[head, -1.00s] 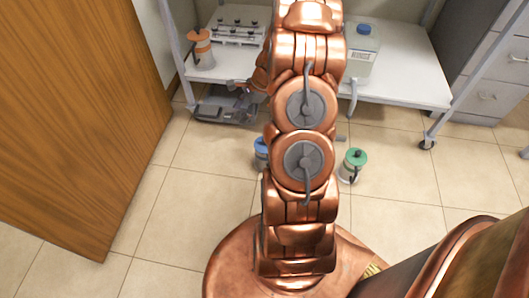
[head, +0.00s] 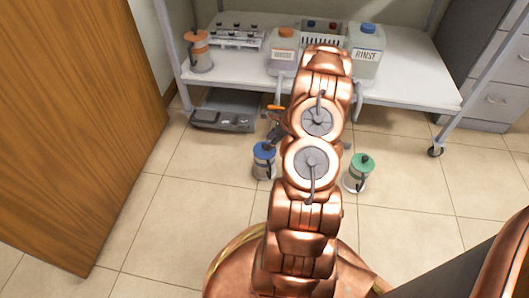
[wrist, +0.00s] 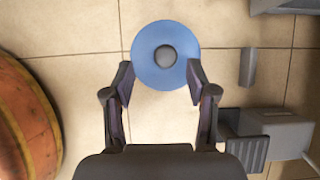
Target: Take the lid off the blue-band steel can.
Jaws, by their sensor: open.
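The blue-band steel can (head: 264,168) stands upright on the floor tiles, left of my arm, with its blue lid on. In the wrist view the blue lid (wrist: 143,58) is a round disc seen from above, with a dark knob (wrist: 165,57) at its centre. My gripper (wrist: 159,72) is open and empty. Its two fingertips lie at the left and right of the lid's near edge, with the knob slightly beyond them; I cannot tell the height gap. In the head view my gripper (head: 274,134) is partly hidden by my arm, just above the can.
A green-lidded can (head: 357,175) stands on the floor to the right. An orange-lidded can (head: 199,52), a RINSE bottle (head: 366,58) and an orange-capped bottle (head: 284,50) are on the shelf (head: 415,88). A grey device (head: 222,112) sits below it. A wooden door (head: 75,130) is at left.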

